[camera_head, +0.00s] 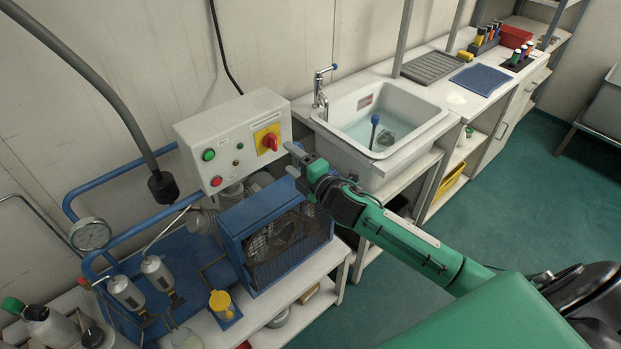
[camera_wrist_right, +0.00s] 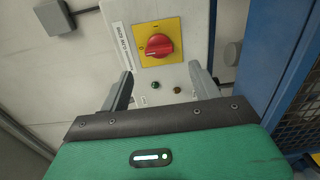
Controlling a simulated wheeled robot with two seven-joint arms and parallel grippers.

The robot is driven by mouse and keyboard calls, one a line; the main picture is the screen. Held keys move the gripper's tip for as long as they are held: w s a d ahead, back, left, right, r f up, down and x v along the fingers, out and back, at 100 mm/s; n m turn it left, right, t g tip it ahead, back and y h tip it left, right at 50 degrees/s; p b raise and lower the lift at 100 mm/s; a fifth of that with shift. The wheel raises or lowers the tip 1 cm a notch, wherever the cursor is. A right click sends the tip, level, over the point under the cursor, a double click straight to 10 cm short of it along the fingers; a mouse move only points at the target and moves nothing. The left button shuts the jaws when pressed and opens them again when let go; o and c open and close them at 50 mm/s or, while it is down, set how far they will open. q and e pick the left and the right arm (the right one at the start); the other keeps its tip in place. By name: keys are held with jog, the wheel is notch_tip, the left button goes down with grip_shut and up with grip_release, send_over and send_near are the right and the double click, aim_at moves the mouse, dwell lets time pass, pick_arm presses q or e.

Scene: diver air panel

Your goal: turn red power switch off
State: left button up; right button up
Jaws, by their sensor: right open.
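The red power switch (camera_head: 269,141) is a rotary knob on a yellow square plate (camera_head: 261,146), at the right side of the grey-white control box (camera_head: 187,127). In the right wrist view the red knob (camera_wrist_right: 159,45) sits on its yellow plate (camera_wrist_right: 143,32), ahead of the fingers and between their lines. My right gripper (camera_head: 292,159) is open and empty, just in front of and below the switch, apart from it. Its two fingers show in the right wrist view (camera_wrist_right: 164,85). My left gripper is not in view.
Green (camera_head: 208,155) and red (camera_head: 217,181) buttons sit on the box's left part. A blue-framed compressor cage (camera_head: 275,235) stands under my right gripper. A sink (camera_head: 385,115) with a tap (camera_head: 321,92) is to the right. A black hose end (camera_head: 163,187) hangs at left.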

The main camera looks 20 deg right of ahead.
jog(key=b+v, duration=0.1)
jog(key=v, duration=0.6)
jog(key=shift+s+b, duration=0.2)
jog(key=shift+b, duration=0.15)
jog(key=shift+d, duration=0.1)
jog(key=d+f+m+g+h, duration=0.2)
jog(key=d+f+m, duration=0.1)
jog(key=f, duration=0.8)
jog(key=d+f+m+g+h, duration=0.1)
jog(key=d+f+m+h, duration=0.15)
jog(key=f, duration=0.85)
jog(key=s+d+f+m+g, duration=0.25)
jog(key=s+f, duration=0.25)
jog(key=f, duration=0.6)
jog(key=s+d+f+m+g, duration=0.1)
jog(key=s+f+m+g, duration=0.2)
jog(key=s+f, duration=0.55)
jog(key=s+a+f+m+g, duration=0.3)
jog(key=s+f+m+g, duration=0.15)
jog(key=s+f, duration=1.35)
jog(key=s+a+f+m+g, duration=0.1)
jog(key=s+a+f, duration=0.1)
jog(key=s, duration=0.7)
jog(key=s+a+f+m+g, duration=0.2)
jog(key=s+f, duration=0.3)
jog(key=s, duration=0.4)
jog(key=shift+a+f, duration=0.3)
jog(key=shift+a, duration=0.3)
jog(key=shift+s+m+h, duration=0.15)
jog(key=shift+m+h, duration=0.1)
